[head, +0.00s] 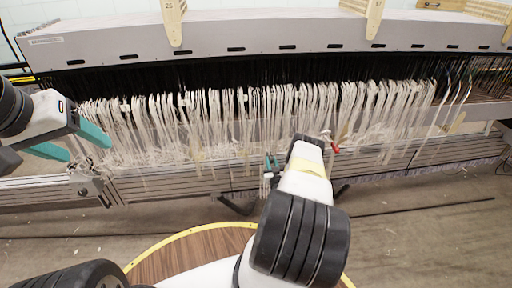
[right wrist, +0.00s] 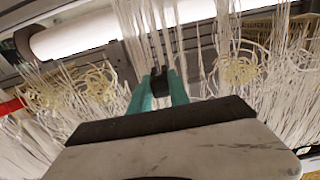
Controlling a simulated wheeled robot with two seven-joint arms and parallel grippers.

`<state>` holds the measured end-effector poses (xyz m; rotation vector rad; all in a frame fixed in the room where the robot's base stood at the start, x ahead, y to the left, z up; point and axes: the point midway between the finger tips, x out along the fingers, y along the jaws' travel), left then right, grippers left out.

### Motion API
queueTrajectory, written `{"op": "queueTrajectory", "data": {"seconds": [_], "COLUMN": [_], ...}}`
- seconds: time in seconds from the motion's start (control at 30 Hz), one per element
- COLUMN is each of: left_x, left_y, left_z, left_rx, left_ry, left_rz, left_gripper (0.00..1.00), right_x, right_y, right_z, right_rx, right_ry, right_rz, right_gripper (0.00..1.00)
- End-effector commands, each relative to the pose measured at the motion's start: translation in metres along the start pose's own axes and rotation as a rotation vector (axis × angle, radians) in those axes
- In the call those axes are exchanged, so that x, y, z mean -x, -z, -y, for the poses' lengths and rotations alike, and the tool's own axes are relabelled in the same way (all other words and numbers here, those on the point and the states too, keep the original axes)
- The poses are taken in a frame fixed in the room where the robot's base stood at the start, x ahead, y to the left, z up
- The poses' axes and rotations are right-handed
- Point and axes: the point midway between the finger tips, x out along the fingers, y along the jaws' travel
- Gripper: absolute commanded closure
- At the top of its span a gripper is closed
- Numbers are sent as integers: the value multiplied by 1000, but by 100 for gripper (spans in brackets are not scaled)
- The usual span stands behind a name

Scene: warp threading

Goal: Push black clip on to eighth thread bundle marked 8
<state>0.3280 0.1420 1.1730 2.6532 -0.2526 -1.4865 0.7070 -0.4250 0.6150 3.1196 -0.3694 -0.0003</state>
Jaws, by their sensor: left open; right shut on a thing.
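White thread bundles (head: 215,115) hang in a long row from the loom; I cannot read a number 8 on any of them. My right gripper (head: 272,162) is in front of the lower part of the bundles near the middle. In the right wrist view its teal fingers (right wrist: 160,84) are shut on a small black clip (right wrist: 158,82). The clip is close to hanging white threads (right wrist: 160,25); I cannot tell whether it touches them. My left gripper (head: 80,143) is open and empty at the left end of the row.
A grey loom beam (head: 250,38) runs across the top with pale wooden pieces (head: 173,20) on it. A slatted metal rail (head: 170,183) runs below the threads. A red-tipped piece (head: 334,148) sits right of my right gripper. A white roller (right wrist: 85,32) shows in the wrist view.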

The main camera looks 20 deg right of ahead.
Motion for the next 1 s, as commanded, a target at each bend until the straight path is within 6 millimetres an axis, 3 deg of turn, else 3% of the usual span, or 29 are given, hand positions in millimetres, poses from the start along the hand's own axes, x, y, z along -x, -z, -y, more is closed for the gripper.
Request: {"op": "queueTrajectory", "data": {"seconds": [1.0], "left_x": [0], "left_y": [0], "left_z": [0], "left_rx": [0], "left_ry": [0], "left_rz": [0], "left_gripper": [36], "right_x": [-14], "right_y": [-1], "right_z": [1], "right_rx": [0], "right_ry": [1], "right_rz": [0], "right_gripper": [100]}}
